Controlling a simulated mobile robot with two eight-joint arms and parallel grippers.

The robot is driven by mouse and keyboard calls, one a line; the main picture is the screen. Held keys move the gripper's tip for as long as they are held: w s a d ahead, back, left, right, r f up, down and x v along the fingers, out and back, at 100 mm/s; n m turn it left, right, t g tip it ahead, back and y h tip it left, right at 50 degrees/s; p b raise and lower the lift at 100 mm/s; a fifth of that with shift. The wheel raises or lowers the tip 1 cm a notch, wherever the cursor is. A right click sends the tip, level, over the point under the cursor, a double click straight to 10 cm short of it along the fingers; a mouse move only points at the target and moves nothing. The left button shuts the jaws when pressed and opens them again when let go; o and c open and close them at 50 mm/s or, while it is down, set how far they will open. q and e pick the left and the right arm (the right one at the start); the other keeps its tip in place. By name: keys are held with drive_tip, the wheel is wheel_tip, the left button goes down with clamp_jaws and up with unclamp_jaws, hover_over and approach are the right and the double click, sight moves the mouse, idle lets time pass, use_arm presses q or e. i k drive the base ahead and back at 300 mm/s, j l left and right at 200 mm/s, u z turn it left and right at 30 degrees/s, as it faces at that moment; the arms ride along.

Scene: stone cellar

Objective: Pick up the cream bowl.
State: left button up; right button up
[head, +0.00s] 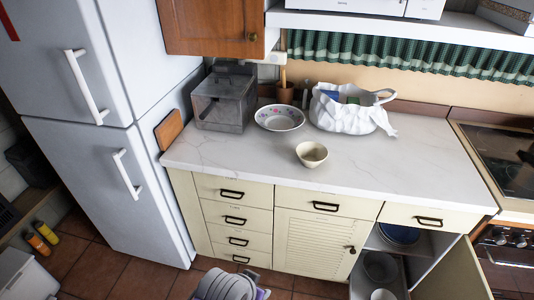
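The cream bowl (312,154) is small and stands upright on the white marble-look counter (240,165), near the middle. It looks empty and nothing touches it. A wider white bowl with a floral pattern (279,117) stands behind it to the left, apart from it. Neither of my grippers is in view, so I cannot see whether they are open or shut.
A white bag (352,112) and a grey translucent box (222,102) stand at the counter's back. The counter right of the cream bowl is clear. Below, a cupboard door (450,275) stands open. A fridge (105,170) is left, a stove (500,160) right.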

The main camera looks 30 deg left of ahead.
sight(312, 155)
drive_tip(key=u, duration=0.5)
drive_tip(key=j+z, duration=0.1)
drive_tip(key=z, duration=1.15)
drive_tip(key=u, duration=1.25)
